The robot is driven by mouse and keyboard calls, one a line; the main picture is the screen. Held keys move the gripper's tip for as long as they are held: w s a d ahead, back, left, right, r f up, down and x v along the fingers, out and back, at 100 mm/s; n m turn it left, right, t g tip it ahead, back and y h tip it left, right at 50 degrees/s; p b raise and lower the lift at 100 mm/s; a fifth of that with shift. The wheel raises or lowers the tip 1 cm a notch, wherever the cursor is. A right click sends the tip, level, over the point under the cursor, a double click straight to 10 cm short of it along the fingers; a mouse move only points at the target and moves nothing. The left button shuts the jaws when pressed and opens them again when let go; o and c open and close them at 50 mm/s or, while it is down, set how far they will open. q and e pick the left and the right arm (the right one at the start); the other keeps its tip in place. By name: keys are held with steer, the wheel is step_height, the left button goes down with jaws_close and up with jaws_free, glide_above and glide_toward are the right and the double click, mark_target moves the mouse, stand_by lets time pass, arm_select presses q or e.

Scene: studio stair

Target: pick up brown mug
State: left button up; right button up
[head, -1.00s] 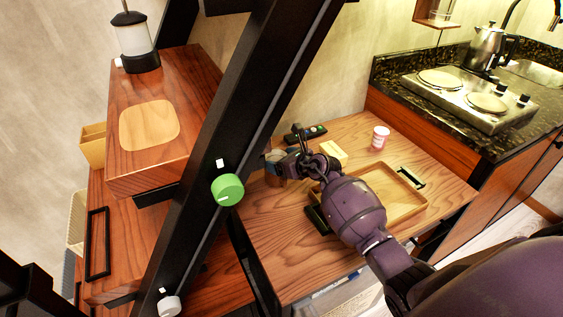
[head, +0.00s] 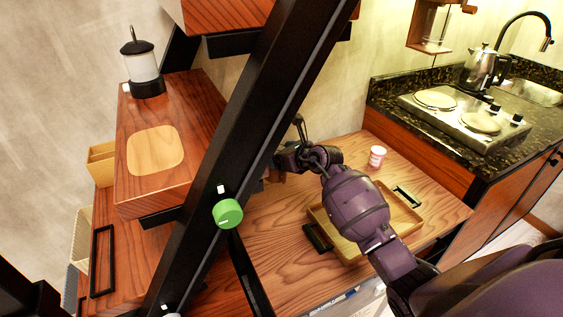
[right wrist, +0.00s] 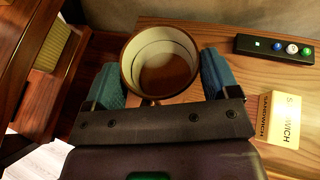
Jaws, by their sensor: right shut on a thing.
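The brown mug (right wrist: 160,62) shows in the right wrist view, open end toward the camera, with a brown rim and a pale inside. My right gripper (right wrist: 163,77) is shut on it, with a blue finger pad on either side. In the head view my right gripper (head: 284,162) is over the far left part of the wooden table (head: 285,260), beside the black slanted beam. The mug is mostly hidden there by the gripper and the beam. My left gripper is not in view.
In the wrist view a yellow sandwich box (right wrist: 279,118) and a black remote (right wrist: 274,48) lie right of the mug. A green knob (head: 228,213) sticks out from the beam.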

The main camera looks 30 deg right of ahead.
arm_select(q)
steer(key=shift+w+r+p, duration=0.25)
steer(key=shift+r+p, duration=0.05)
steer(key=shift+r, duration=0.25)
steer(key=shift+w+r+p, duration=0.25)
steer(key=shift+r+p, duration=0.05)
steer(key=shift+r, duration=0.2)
arm_select(e)
step_height(320, 180, up, 10)
steer(key=shift+f, duration=0.15)
